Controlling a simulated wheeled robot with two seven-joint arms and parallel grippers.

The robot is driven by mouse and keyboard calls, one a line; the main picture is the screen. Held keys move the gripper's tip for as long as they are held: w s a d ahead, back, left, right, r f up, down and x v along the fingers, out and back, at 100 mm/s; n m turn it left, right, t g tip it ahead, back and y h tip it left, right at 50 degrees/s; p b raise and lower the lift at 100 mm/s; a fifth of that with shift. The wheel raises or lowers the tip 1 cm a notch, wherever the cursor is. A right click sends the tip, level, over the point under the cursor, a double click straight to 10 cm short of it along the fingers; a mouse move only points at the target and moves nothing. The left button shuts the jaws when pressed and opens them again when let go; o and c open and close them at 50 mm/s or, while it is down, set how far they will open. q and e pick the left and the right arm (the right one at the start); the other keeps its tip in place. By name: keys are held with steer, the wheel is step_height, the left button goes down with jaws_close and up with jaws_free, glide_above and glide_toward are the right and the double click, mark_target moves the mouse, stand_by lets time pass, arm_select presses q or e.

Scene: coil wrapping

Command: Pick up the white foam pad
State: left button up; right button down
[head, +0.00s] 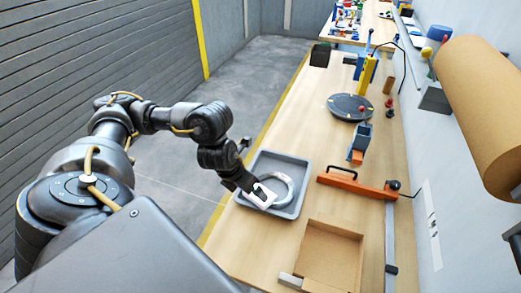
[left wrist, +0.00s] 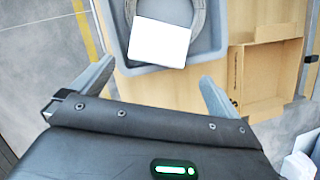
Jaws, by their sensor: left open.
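The white foam pad (head: 262,197) lies in the grey tray (head: 292,211), against a grey ring-shaped coil (head: 288,184). In the left wrist view the flat white pad (left wrist: 159,42) partly covers the coil (left wrist: 211,18), near the wall of the tray (left wrist: 140,70). My left gripper (head: 248,186) hangs over the tray's left side, close to the pad. In the left wrist view its fingers (left wrist: 157,82) are spread and empty, with the pad beyond them. Contact with the pad cannot be told. My right gripper is not in view.
An open cardboard box (head: 330,256) lies right of the tray. A dark round turntable (head: 349,107) is farther back. A large brown paper roll (head: 485,105) hangs at the right wall. The table's left edge runs beside the tray.

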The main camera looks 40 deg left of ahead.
mark_target(252, 198)
arm_select(q)
steer(key=x, duration=0.3)
steer(key=shift+w+f, duration=0.25)
steer(key=shift+f, duration=0.15)
steer(key=x, duration=0.5)
steer(key=shift+a, duration=0.15)
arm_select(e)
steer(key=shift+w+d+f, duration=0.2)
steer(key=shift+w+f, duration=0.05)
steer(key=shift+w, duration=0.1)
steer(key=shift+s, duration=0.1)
arm_select(q)
steer(key=shift+f, duration=0.1)
steer(key=c, duration=0.7)
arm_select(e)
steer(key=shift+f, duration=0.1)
arm_select(q)
steer(key=shift+s, duration=0.1)
steer(key=shift+c, duration=0.2)
